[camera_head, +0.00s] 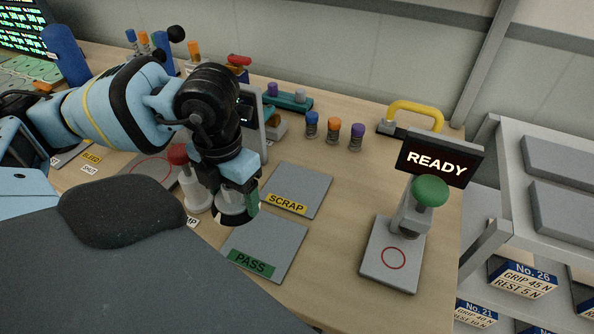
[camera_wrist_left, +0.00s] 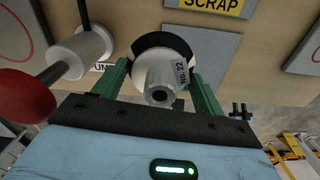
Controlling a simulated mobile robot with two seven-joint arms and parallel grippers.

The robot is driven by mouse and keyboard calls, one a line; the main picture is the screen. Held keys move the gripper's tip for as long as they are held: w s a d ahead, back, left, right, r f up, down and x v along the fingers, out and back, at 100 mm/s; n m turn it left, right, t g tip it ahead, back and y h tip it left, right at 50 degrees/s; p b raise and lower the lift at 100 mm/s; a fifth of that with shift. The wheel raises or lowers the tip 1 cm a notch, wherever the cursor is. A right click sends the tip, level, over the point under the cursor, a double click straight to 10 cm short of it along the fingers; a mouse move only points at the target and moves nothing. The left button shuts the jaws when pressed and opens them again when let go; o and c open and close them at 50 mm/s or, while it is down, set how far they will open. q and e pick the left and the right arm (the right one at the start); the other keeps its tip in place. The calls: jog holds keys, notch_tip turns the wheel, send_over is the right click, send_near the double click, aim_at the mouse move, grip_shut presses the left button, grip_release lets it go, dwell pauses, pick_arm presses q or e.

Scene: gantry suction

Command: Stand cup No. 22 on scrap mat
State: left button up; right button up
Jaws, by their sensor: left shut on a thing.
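My left gripper (camera_head: 231,197) is shut on cup No. 22 (camera_head: 234,206), a pale grey suction cup with a wide black lip facing down. In the left wrist view the cup (camera_wrist_left: 160,77) sits between the green fingers, with its No. 22 label showing. The scrap mat (camera_head: 309,187) is a grey square with a yellow SCRAP label, bare, to the right of the gripper in the head view. Its labelled edge also shows at the top of the left wrist view (camera_wrist_left: 197,9). The gap between cup lip and table cannot be told. My right gripper is not in view.
The grey PASS mat (camera_head: 273,241) lies just right of and below the held cup. A red-knobbed post (camera_head: 178,157) stands close on the left. A green-knobbed stand (camera_head: 429,192) with a READY sign is at right. Small colored-top cylinders (camera_head: 333,129) stand behind the scrap mat.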

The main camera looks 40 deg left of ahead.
pick_arm(q)
jog(key=w+d, duration=0.1)
jog(key=w, duration=0.3)
jog(key=w+d+f, duration=0.1)
jog(key=w, duration=0.4)
jog(key=w+p, duration=0.1)
jog(key=w, duration=0.4)
jog(key=shift+d+f, duration=0.15)
jog(key=shift+d, duration=0.25)
jog(key=shift+w, duration=0.15)
jog(key=shift+w+d+f, duration=0.1)
jog(key=shift+w+f, duration=0.1)
jog(key=shift+f, duration=1.6)
jog(key=shift+f, duration=0.15)
jog(key=o, duration=1.1)
jog(key=shift+c, duration=0.2)
